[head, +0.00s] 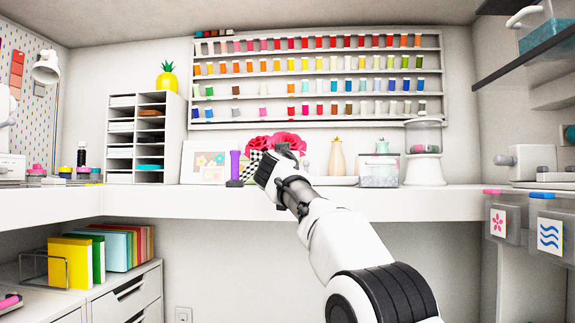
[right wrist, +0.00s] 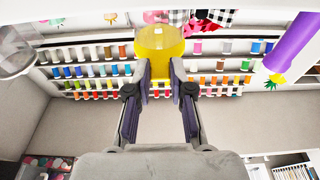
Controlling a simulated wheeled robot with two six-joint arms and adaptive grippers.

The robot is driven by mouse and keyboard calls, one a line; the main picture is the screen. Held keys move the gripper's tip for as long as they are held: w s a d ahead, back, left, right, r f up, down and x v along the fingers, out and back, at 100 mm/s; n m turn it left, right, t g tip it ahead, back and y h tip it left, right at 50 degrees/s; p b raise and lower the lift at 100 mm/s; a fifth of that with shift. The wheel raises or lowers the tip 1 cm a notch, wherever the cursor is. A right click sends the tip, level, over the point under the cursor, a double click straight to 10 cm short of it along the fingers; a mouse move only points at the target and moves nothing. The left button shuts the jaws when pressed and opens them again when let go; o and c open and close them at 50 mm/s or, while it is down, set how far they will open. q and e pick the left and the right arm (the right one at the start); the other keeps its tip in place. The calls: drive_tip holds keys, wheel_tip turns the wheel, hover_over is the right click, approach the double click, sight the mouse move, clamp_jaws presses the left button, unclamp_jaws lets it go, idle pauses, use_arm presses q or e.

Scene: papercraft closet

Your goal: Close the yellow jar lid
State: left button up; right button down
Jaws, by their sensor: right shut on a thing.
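A round, glossy, see-through yellow thing (right wrist: 160,42) is at the fingertips of my right gripper (right wrist: 160,80) in the right wrist view. It looks like the yellow jar lid or part of the yellow jar; I cannot tell which. The right gripper is shut on it, with the fingers on either side of its lower edge. In the head view, my right gripper (head: 268,170) reaches to the shelf in front of the pink flowers, and no yellow jar shows there; the gripper may hide it. My left gripper is in neither view.
A purple bottle (head: 235,166) stands just left of the right gripper. Pink flowers (head: 287,140), a beige vase (head: 337,158), a clear jar with a green top (head: 380,172) and a clear dispenser (head: 423,155) line the white shelf (head: 420,203). A thread rack (head: 320,75) hangs behind.

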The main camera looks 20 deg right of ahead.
drive_tip(key=c, duration=1)
unclamp_jaws()
drive_tip(key=v, duration=1.2)
drive_tip(key=shift+a, duration=0.1)
